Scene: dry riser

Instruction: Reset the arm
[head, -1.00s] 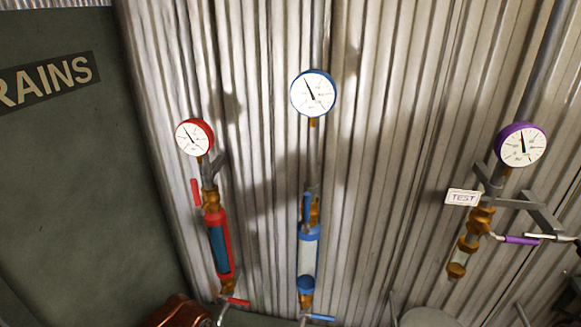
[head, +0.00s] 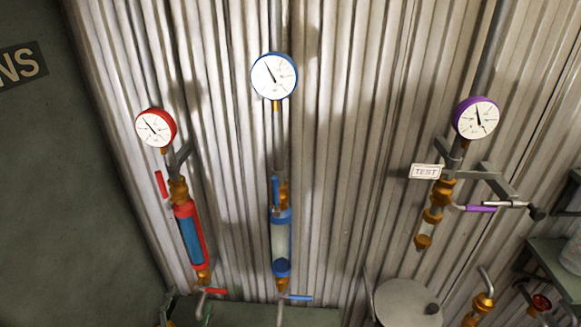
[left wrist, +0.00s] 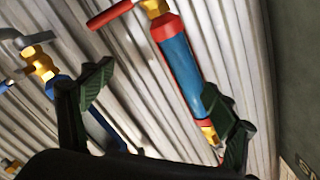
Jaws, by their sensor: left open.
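My left gripper (left wrist: 158,82) shows in the left wrist view with its two dark green fingers spread apart and nothing between the tips. Behind the fingers is the red-framed cylinder (left wrist: 180,62) with a blue middle, and the right finger overlaps its lower end. I cannot tell the gap between them. I cannot make out the left gripper clearly in the head view. My right gripper is in neither view.
On the corrugated wall hang a red gauge (head: 155,128), a blue gauge (head: 274,76) and a purple gauge (head: 476,118) with a TEST tag (head: 426,171). The purple-handled lever (head: 480,209) sticks out. A round grey disc (head: 407,303) and a shelf (head: 556,262) are lower right.

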